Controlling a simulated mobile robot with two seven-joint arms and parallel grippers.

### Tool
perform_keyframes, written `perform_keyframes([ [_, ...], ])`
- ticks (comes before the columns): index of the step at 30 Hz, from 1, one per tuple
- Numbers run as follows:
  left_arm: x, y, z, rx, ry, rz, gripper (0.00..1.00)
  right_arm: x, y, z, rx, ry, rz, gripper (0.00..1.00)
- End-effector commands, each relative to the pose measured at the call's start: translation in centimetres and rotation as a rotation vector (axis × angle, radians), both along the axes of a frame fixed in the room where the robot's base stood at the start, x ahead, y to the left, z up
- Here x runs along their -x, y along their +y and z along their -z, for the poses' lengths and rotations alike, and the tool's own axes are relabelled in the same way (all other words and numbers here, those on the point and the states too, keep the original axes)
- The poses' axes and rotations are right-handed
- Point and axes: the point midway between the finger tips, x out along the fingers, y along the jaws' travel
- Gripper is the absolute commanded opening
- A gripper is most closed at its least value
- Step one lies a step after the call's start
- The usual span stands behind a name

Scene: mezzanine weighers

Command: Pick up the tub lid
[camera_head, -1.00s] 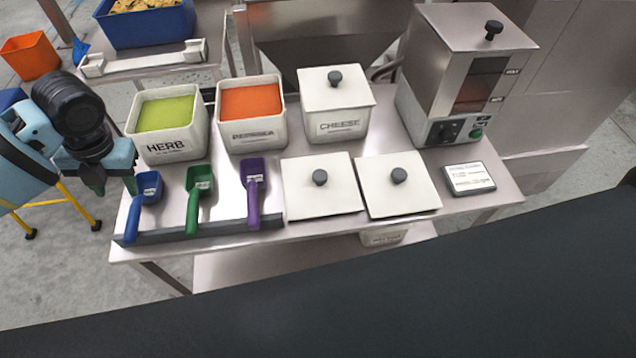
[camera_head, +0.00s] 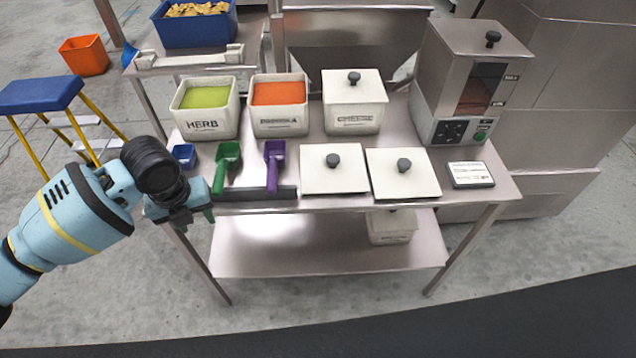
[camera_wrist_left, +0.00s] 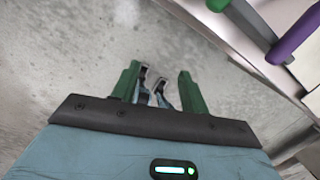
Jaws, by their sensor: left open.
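Two loose white square tub lids with dark knobs lie side by side on the steel table: the left lid (camera_head: 333,172) and the right lid (camera_head: 403,176). A third lid (camera_head: 354,84) sits on the tub marked CHEESE (camera_head: 352,121). The HERB tub (camera_head: 206,124) and the orange-filled tub (camera_head: 280,122) stand uncovered. My left gripper (camera_head: 197,217) is at the table's front left edge, left of the loose lids and apart from them. In the left wrist view its green fingers (camera_wrist_left: 160,90) are apart and empty, over the floor. My right gripper is not in view.
Blue (camera_head: 184,155), green (camera_head: 228,165) and purple (camera_head: 273,165) scoops lie at a dark rack (camera_head: 256,194) between my left gripper and the lids. A steel dispenser (camera_head: 462,85) and a small sign (camera_head: 470,174) stand at the right. A lidded tub (camera_head: 391,228) is on the lower shelf.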

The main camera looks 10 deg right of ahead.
Motion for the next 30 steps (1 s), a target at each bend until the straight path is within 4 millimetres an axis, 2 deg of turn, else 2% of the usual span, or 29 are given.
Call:
perform_keyframes([
  [1, 0.8, -1.6, 1.7, 0.06, -0.004, -0.062, 0.45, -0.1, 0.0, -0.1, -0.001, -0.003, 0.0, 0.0],
  [6, 2.9, -6.2, 5.8, 0.278, -0.02, -0.34, 0.45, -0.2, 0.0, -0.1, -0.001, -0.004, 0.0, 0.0],
  [10, 4.8, -9.0, 8.4, 0.449, -0.004, -0.59, 0.45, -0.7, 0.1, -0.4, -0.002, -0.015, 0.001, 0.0],
  [15, 7.5, -10.9, 11.2, 0.652, 0.042, -0.944, 0.45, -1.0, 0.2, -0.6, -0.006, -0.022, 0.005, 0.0],
  [19, 9.9, -11.2, 13.2, 0.788, 0.084, -1.227, 0.45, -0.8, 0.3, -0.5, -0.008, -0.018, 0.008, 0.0],
  [23, 12.5, -10.2, 15.0, 0.907, 0.122, -1.517, 0.45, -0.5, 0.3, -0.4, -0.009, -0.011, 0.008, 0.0],
  [30, 19.1, -6.0, 18.1, 1.077, 0.148, -2.029, 0.45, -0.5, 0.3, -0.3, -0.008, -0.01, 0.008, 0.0],
])
